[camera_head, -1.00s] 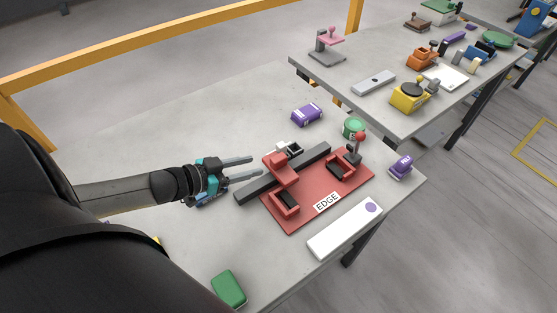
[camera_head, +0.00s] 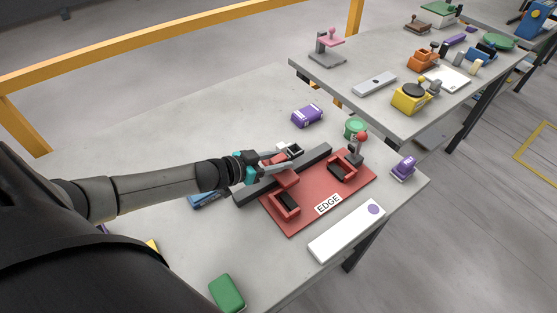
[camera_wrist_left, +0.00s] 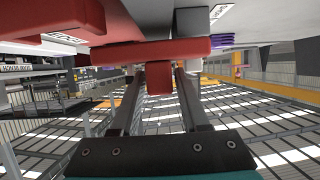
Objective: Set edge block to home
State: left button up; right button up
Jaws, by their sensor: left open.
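A red plate (camera_head: 312,188) labelled EDGE lies on the grey table. A dark grey rail (camera_head: 316,157) runs along its back edge. A red block (camera_head: 287,181) straddles the rail near its left part, partly hidden by my gripper. My left gripper (camera_head: 292,164) is at this block, jaws open. In the left wrist view, a red tab (camera_wrist_left: 158,78) of the block hangs between the two fingers, with gaps visible beside it. Red brackets with dark inserts stand at the plate's front left (camera_head: 285,206) and right (camera_head: 343,168). My right gripper is not in view.
A red-knobbed lever (camera_head: 360,142) stands at the plate's back right corner. A green round piece (camera_head: 355,128), purple blocks (camera_head: 307,115) (camera_head: 403,168), a white bar (camera_head: 345,232), a blue piece (camera_head: 205,199) and a green block (camera_head: 228,293) lie around. The table's back left is clear.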

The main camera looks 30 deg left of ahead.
pick_arm(q)
jog(key=shift+w, duration=0.1)
grip_shut()
dwell(0.4)
dwell(1.1)
